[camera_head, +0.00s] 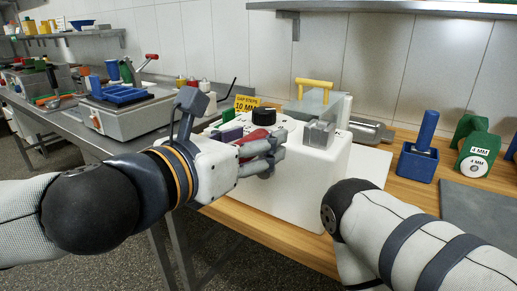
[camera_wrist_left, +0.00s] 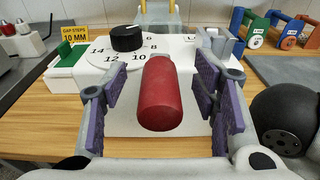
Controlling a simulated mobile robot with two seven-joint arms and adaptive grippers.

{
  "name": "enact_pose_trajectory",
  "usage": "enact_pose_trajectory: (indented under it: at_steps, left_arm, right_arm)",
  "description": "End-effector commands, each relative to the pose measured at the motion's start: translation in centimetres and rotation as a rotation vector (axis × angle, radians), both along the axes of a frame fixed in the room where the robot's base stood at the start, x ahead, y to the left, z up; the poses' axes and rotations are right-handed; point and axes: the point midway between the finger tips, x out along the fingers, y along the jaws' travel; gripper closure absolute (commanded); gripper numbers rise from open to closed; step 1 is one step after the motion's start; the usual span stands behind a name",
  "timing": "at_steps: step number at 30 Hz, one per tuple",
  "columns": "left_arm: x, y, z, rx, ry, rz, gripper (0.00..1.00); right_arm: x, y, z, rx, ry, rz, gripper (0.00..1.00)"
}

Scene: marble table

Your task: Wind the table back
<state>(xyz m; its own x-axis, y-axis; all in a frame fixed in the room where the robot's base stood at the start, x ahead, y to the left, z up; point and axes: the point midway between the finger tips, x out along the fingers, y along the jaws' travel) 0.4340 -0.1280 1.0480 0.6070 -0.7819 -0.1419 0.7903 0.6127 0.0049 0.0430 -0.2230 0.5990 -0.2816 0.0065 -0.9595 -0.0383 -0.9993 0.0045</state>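A white machine (camera_head: 310,170) stands on the wooden bench. A black knob (camera_wrist_left: 127,38) sits on a numbered dial on it, with 8, 10, 12 and 14 readable. That gripper (camera_head: 275,152) is open around the handle, with visible gaps between the purple pads and the red surface. In the head view the red handle (camera_head: 252,136) is partly hidden by my fingers. A grey part with a yellow handle (camera_head: 314,83) is behind the dial. My right arm shows at lower right; its gripper is out of view.
A yellow sign (camera_head: 245,103) reads "GAP STEPS 10 MM". A metal cylinder (camera_head: 370,131) lies behind. Another bench with blue trays is at left.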

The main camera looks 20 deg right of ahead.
Motion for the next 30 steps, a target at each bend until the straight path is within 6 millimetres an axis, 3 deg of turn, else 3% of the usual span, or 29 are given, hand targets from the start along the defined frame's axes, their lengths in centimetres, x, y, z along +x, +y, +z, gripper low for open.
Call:
enact_pose_trajectory:
  at_steps: [7,21,30]
  left_arm:
    - [-0.2,0.4,-0.1,0.003,0.003,0.002,0.46]
    - [-3.8,5.1,1.0,0.003,-0.001,0.004,0.46]
    - [-4.2,5.6,0.6,0.003,0.008,0.003,0.46]
  right_arm:
    - [0.2,0.0,0.2,0.000,-0.007,0.000,0.46]
    - [2.6,0.0,2.6,0.001,-0.094,0.000,0.46]
    - [2.7,0.0,2.6,0.000,-0.095,-0.001,0.46]
